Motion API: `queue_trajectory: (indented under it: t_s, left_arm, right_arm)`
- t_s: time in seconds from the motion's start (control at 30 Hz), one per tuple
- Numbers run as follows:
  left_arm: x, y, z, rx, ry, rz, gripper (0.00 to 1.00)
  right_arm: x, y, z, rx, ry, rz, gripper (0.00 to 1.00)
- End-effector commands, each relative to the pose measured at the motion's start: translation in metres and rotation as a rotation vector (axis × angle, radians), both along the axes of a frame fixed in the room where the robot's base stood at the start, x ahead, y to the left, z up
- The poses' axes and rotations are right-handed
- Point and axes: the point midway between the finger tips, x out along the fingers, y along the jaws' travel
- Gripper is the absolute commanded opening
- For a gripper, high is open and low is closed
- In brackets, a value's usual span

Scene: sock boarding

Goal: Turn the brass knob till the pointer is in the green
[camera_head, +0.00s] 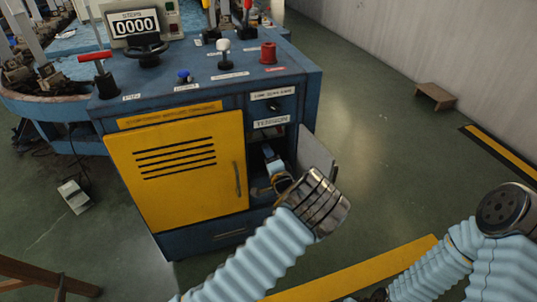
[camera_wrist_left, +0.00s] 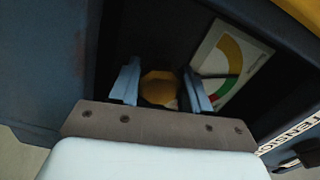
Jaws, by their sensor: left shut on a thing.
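The brass knob (camera_wrist_left: 159,88) sits inside a dark recess of the blue cabinet, between the two blue fingers of my left gripper (camera_wrist_left: 162,86), which is shut on it. In the head view my left gripper (camera_head: 269,155) reaches into the open compartment under the TENSION label (camera_head: 272,122), and the knob is hidden there. A dial (camera_wrist_left: 230,65) with yellow, green and red bands stands right of the knob in the left wrist view, partly covered by a finger. My right gripper is outside the view; only my right arm shows.
The compartment's small grey door (camera_head: 318,165) hangs open to the right, close to my left wrist. A yellow panel (camera_head: 180,165) is left of it. The cabinet top (camera_head: 205,75) carries a red-handled lever (camera_head: 96,58), knobs and a counter (camera_head: 133,24) reading 0000.

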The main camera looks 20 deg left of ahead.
Motion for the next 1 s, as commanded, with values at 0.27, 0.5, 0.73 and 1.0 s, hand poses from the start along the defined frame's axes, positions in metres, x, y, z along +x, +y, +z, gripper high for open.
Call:
queue_trajectory:
  t_s: [0.27, 0.5, 0.73, 1.0]
  left_arm:
    - [0.000, -0.001, 0.000, 0.213, 0.147, -0.001, 0.17]
    - [0.000, -0.001, 0.000, 0.374, 0.254, -0.002, 0.17]
    - [0.000, -0.001, -0.001, 0.478, 0.326, -0.002, 0.17]
    - [0.000, -0.001, -0.001, 0.537, 0.366, -0.002, 0.17]
  right_arm:
    - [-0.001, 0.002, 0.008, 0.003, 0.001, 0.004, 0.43]
    - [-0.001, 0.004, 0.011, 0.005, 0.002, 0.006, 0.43]
    - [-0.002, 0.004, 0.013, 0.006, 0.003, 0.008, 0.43]
    - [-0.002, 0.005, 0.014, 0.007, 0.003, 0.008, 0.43]
